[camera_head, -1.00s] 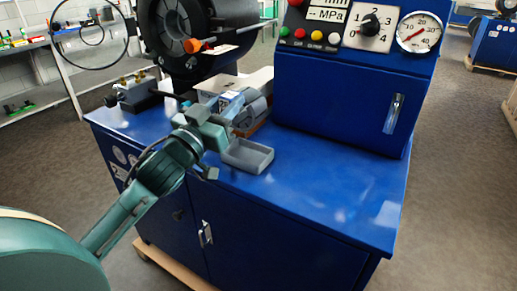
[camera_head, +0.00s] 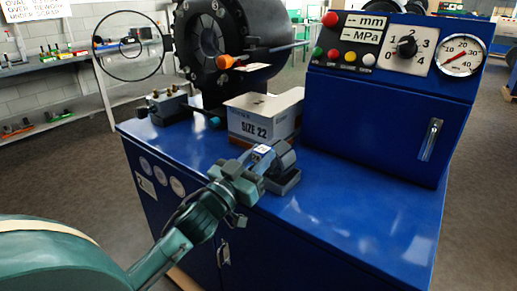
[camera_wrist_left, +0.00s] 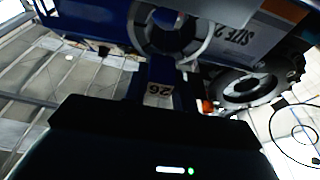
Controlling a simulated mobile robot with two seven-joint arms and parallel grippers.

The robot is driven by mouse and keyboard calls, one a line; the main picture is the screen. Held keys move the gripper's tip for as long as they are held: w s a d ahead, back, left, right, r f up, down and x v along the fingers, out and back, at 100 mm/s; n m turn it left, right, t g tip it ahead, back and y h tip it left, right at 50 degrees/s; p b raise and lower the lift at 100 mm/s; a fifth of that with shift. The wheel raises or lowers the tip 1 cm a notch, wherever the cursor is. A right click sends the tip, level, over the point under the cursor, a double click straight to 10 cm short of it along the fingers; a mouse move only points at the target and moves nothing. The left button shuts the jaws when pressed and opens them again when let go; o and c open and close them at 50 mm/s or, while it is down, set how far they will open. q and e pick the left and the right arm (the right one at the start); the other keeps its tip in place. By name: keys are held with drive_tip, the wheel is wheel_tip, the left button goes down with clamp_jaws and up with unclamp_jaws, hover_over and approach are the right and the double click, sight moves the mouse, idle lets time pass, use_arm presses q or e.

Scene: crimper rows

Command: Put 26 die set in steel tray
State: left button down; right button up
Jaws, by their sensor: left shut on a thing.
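My left gripper (camera_head: 250,169) is shut on the 26 die set (camera_head: 284,157), a grey ring-shaped set with a small white label. In the left wrist view a tag reading 26 upside down (camera_wrist_left: 158,90) shows on a dark blue piece in front of the grey ring (camera_wrist_left: 170,28). The small grey steel tray (camera_head: 287,184) lies on the blue bench top. The die set is over the tray in the head view; whether it touches the tray floor is hidden. My right gripper is not in view.
A SIZE 22 box (camera_head: 262,117) stands just behind the die set. A blue control cabinet (camera_head: 378,120) is at the right and a black crimper head (camera_head: 232,50) is behind. A small block with fittings (camera_head: 168,106) is at the back left. The front right bench top is clear.

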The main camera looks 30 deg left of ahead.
use_arm(q)
drive_tip(key=c, duration=1.5)
unclamp_jaws()
drive_tip(key=shift+f, duration=0.35)
drive_tip(key=o, duration=0.4)
drive_tip(key=shift+s, duration=0.15)
